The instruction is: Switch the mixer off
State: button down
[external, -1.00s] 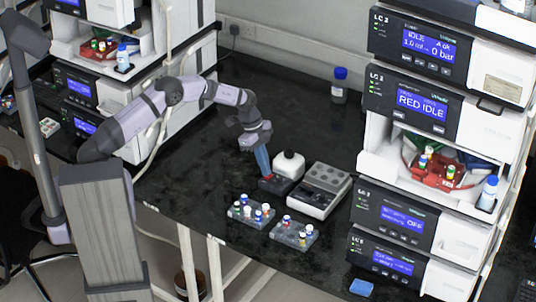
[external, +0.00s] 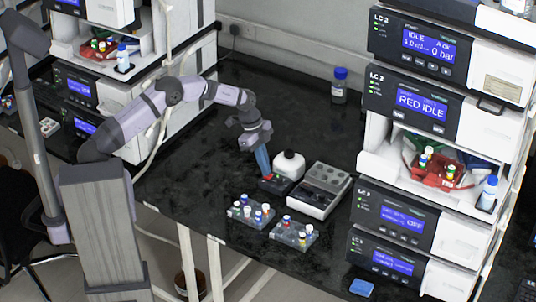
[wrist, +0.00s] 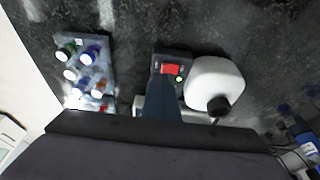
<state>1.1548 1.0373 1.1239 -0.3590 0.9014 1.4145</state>
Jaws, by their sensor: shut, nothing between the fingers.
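The mixer has a white rounded body (external: 289,165) and a low dark switch box (external: 275,184) beside it on the black bench. In the wrist view the red switch (wrist: 170,69) sits on the dark box, with a lit green light (wrist: 179,79) next to it and the white body (wrist: 215,82) to the right. My gripper (external: 267,174) is shut and empty, pointing down at the switch. In the wrist view the fingertips (wrist: 162,84) are at the near edge of the red switch and hide part of the box. I cannot tell whether they touch it.
A grey block device (external: 325,188) stands close to the mixer's right. Two vial racks, left (external: 250,212) and right (external: 294,234), stand in front. A blue-capped bottle (external: 339,88) stands at the back. LC stacks rise on both sides. The back left bench is clear.

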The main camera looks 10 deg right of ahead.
aim_at(265, 178)
jog(key=shift+f+b, duration=0.65)
jog(key=shift+f, duration=0.15)
dwell(0.4)
jog(key=shift+r, duration=0.15)
jog(key=shift+r+p, duration=1.3)
jog(key=shift+r, duration=1.15)
